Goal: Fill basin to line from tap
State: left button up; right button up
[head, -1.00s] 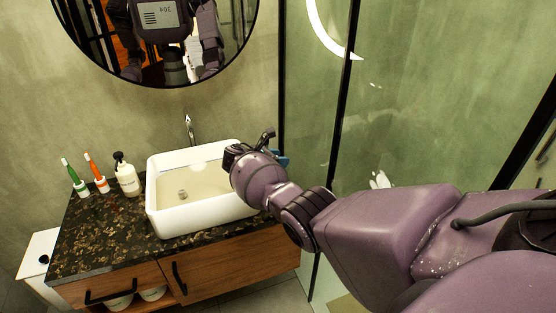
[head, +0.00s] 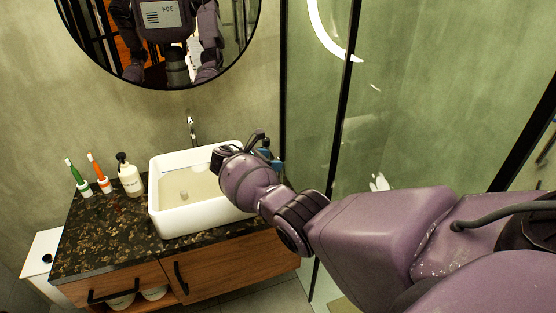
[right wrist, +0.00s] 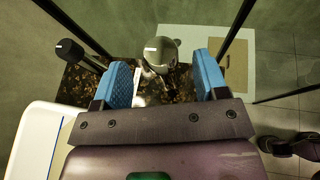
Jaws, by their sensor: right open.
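The white rectangular basin (head: 190,221) stands on the dark speckled counter, with a drain in its pale floor. I cannot tell the water level. Its white rim (right wrist: 32,135) shows at the lower left of the right wrist view, with a thin blue line along it. The slim chrome tap (head: 191,130) rises behind the basin. My right gripper (head: 270,158) is beyond the basin's right side, mostly hidden by its own wrist. In the right wrist view its blue fingers (right wrist: 163,80) are open, with a round grey knob (right wrist: 161,52) with a white mark beyond and between them.
A soap bottle (head: 129,178), an orange toothbrush (head: 97,170) and a green toothbrush (head: 76,174) stand left of the basin. A glass shower panel (head: 312,120) is close on the right. A black-ended rod (right wrist: 72,50) shows left of the fingers. The counter's left front is clear.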

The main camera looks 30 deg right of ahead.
pick_arm(q)
jog(key=shift+w+r+p, duration=0.35)
jog(key=shift+w+r, duration=0.2)
jog(key=shift+r, duration=0.35)
pick_arm(e)
jog(key=v, duration=0.6)
jog(key=shift+a, duration=0.3)
